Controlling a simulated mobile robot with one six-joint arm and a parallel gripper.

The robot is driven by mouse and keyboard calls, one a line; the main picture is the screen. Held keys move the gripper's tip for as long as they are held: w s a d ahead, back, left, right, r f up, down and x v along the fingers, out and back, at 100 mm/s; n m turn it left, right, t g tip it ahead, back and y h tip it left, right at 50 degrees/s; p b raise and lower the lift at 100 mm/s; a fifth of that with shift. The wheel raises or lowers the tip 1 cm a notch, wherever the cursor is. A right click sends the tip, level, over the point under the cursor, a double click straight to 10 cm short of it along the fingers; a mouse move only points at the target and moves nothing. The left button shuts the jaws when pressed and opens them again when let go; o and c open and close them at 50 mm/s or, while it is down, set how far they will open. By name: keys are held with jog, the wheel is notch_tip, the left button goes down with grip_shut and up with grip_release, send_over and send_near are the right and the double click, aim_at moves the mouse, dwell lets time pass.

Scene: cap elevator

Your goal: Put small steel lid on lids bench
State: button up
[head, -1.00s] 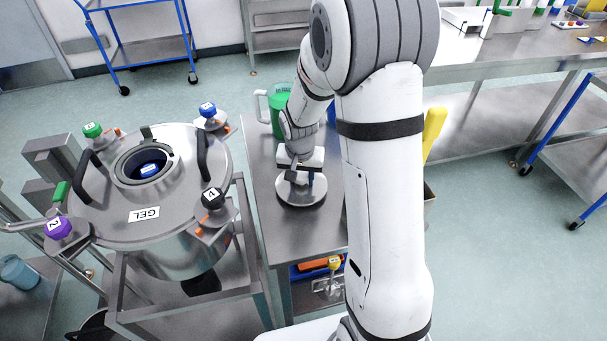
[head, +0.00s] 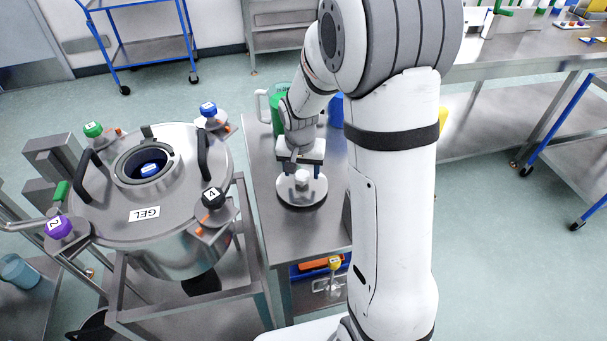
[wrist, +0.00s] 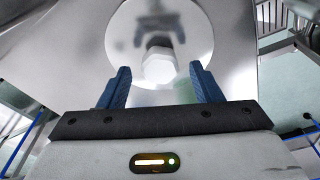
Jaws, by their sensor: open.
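The small steel lid (head: 302,195) is a round shiny disc with a pale knob (head: 303,179) on top. It lies flat on the steel lids bench (head: 305,236), right of the GEL vessel. In the wrist view the lid (wrist: 118,38) is at the top centre, and its pale faceted knob (wrist: 159,66) stands just beyond the fingertips. My gripper (wrist: 160,80) is open, with its blue fingers spread wider than the knob and apart from it. In the head view my gripper (head: 301,170) is just above and behind the knob.
The steel GEL vessel (head: 165,228), with an open round port and coloured knobs, stands left of the bench. A green jug (head: 278,115) and a blue container (head: 336,110) stand at the bench's back. The bench's front is clear. An orange item (head: 316,263) lies on the lower shelf.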

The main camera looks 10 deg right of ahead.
aim_at(301, 179)
notch_tip(301, 179, up, 8)
jog(key=s, duration=0.1)
jog(key=s+r+n, duration=0.2)
jog(key=s+r, duration=0.1)
jog(key=s, duration=0.7)
jog(key=s+r+n+t, duration=0.1)
jog(key=s+r+n, duration=0.1)
jog(key=s, duration=0.8)
jog(key=shift+d+r+y, duration=0.35)
jog(key=shift+r+y, duration=0.05)
jog(key=shift+r, duration=0.35)
